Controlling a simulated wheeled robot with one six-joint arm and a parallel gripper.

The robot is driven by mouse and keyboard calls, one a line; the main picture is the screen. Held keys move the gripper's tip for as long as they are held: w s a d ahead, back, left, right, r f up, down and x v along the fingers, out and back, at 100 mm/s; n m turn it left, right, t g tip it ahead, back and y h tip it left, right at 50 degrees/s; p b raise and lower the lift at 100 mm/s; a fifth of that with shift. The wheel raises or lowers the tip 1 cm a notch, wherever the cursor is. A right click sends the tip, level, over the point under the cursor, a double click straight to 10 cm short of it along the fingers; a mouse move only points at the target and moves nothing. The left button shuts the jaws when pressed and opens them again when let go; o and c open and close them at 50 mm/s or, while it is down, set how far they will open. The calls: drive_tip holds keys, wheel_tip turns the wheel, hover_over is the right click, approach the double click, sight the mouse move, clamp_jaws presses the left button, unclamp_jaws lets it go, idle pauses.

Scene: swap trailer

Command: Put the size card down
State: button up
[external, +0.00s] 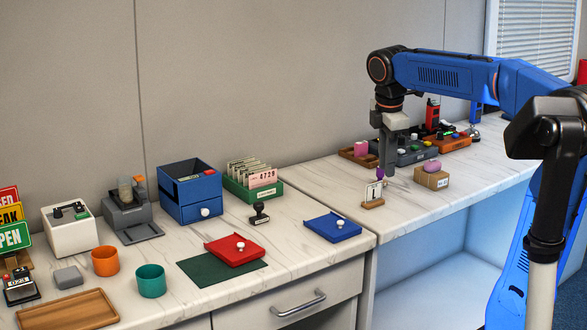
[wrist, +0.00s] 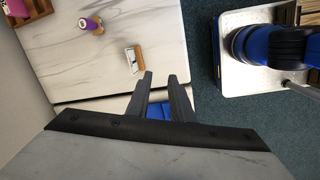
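A small white card with a dark mark, in a wooden stand (external: 374,192), stands upright on the right counter near its front left edge. I take it for the size card; its mark is too small to read. In the wrist view the card in its stand (wrist: 133,60) is up and left of my fingertips, apart from them. My gripper (external: 387,176) points down over the counter, behind and slightly right of the card. In the wrist view the fingers of my gripper (wrist: 161,76) are apart with nothing held between them.
A purple-topped piece (external: 380,173) stands close behind the card. A blue lid (external: 333,227) lies on the left counter. The counter front right of the card is clear.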

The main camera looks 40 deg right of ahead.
drive_tip(key=s+a+f+m+t, duration=0.1)
drive_tip(key=s+a+f+m, duration=0.1)
drive_tip(key=s+f+m, duration=0.5)
drive_tip(key=s+a+f+m+t+y, duration=0.1)
drive_tip(key=s+f+m, duration=0.6)
drive_tip(key=s, duration=0.7)
drive_tip(key=shift+s+a+f+t, duration=0.3)
drive_tip(key=shift+a+f+t, duration=0.1)
drive_tip(key=shift+f+t, duration=0.5)
